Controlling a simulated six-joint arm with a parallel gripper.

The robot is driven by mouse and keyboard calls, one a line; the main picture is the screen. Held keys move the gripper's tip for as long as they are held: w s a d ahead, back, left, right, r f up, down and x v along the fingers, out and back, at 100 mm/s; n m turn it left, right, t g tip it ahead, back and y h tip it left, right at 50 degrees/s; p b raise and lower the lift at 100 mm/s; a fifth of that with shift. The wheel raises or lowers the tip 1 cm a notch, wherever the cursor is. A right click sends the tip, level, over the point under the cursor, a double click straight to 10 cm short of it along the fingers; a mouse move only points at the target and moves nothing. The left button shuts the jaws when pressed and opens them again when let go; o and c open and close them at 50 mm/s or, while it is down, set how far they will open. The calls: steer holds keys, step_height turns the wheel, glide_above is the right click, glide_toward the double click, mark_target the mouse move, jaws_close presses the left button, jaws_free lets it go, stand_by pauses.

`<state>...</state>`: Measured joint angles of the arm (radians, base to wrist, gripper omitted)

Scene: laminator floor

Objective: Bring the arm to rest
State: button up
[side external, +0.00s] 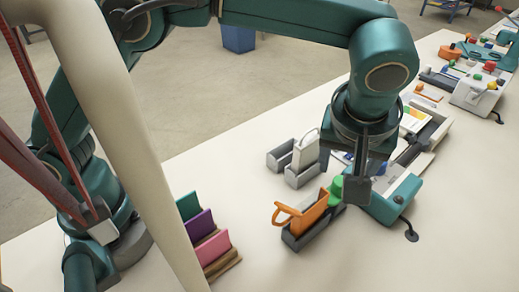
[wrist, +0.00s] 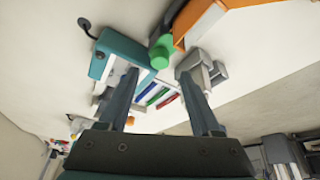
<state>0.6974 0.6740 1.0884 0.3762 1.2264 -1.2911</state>
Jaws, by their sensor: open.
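My gripper (side external: 358,188) points down over the white table in the side view, beside a teal-and-white machine (side external: 392,208). In the wrist view its two fingers stand apart, and no object shows held between the fingertips (wrist: 158,74). Beyond the fingers, the wrist view shows a green part (wrist: 160,52), an orange piece (wrist: 215,18) and several coloured strips (wrist: 163,96). In the side view the orange piece with a handle stands in a grey holder (side external: 300,241), just left of my gripper. The arm partly hides the machine, so I cannot tell the exact gap.
A white piece (side external: 306,150) stands in a grey holder left of my gripper. Coloured panels (side external: 202,225) stand in a rack near a pale post (side external: 120,110) in the foreground. More machines (side external: 478,92) line the table at the back right. The table between rack and holders is clear.

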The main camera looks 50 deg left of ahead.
steer(key=r, duration=0.1)
steer(key=w+a+r, duration=0.1)
steer(key=a+r+n, duration=0.1)
steer(key=shift+w+t, duration=0.25)
steer(key=shift+t, duration=0.05)
steer(key=s+a+r+t, duration=0.1)
steer(key=s+a+r, duration=0.3)
steer(key=a, duration=0.3)
steer(key=s+a+r, duration=0.4)
steer(key=a+r, duration=0.1)
steer(key=a, duration=0.3)
steer(key=s+f+m+h, duration=0.1)
steer(key=s+f+m, duration=0.5)
steer(key=s, duration=0.3)
steer(key=shift+s+a+f+m+h, duration=0.35)
steer(key=shift+a+f+h, duration=0.1)
steer(key=shift+f, duration=0.3)
